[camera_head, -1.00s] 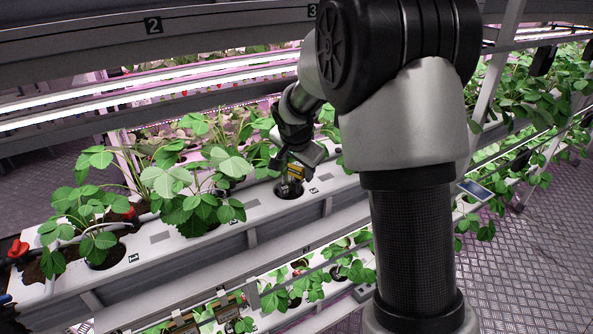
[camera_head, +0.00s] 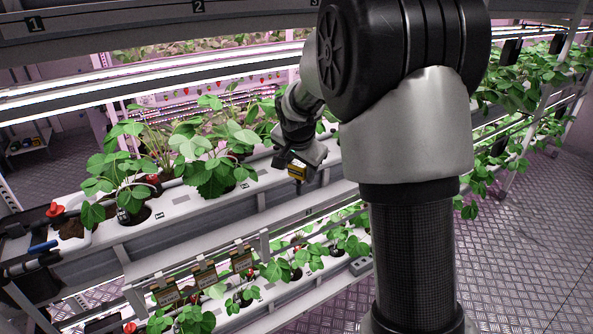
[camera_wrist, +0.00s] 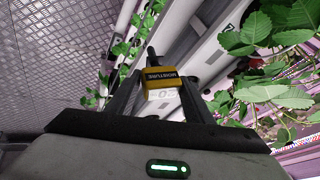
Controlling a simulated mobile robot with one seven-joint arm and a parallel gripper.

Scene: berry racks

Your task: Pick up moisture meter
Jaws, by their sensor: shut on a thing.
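The moisture meter (camera_wrist: 162,79) is a small yellow and black block with the label "MOISTURE" in the wrist view. My gripper (camera_wrist: 155,95) is shut on it, with one dark finger at each side. A dark stem of the meter reaches beyond its far end. In the head view the yellow meter (camera_head: 297,171) hangs at the end of my gripper (camera_head: 298,166), in front of the upper white trough. Its lower end is hard to make out there.
The upper white trough (camera_head: 170,212) holds strawberry plants (camera_head: 215,155) left of my gripper. A red knob (camera_head: 54,209) and a blue-handled thing (camera_head: 43,247) lie at its left end. A lower plant row with hanging tags (camera_head: 204,274) runs below. The metal floor (camera_head: 535,240) at right is clear.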

